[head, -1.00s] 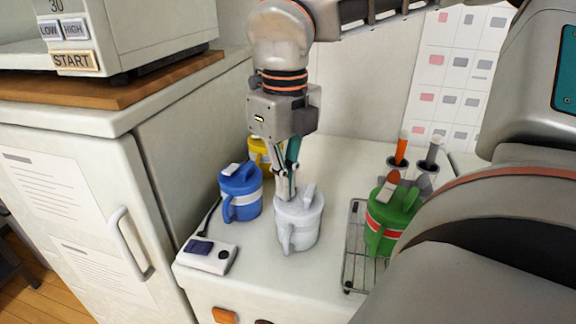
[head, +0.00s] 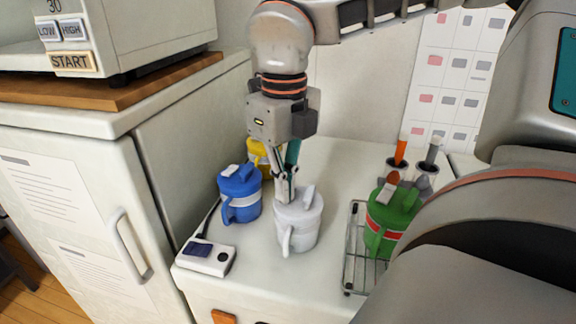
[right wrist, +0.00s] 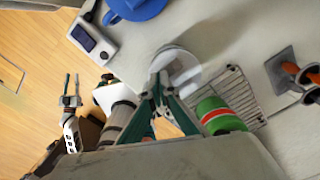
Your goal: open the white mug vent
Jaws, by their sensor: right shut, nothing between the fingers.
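The white mug (head: 297,229) stands upright on the white counter in the middle of the head view, its handle toward the camera. A small raised tab (head: 308,196), which looks like the vent, sticks up from its lid. My right gripper (head: 285,196) points down at the back left of the lid, fingers together and empty. Whether it touches the lid is unclear. The right wrist view shows the white mug (right wrist: 180,68) just beyond the closed fingertips (right wrist: 162,82). My left gripper (right wrist: 72,85) is at the left there, fingers apart, away from the mug.
A blue mug (head: 241,202) stands close on the left, with a yellow mug (head: 258,150) behind it. A green mug (head: 390,222) is on a wire rack (head: 352,256) at the right. A small device (head: 207,258) lies front left. Cups with spoons (head: 430,165) stand behind the green mug.

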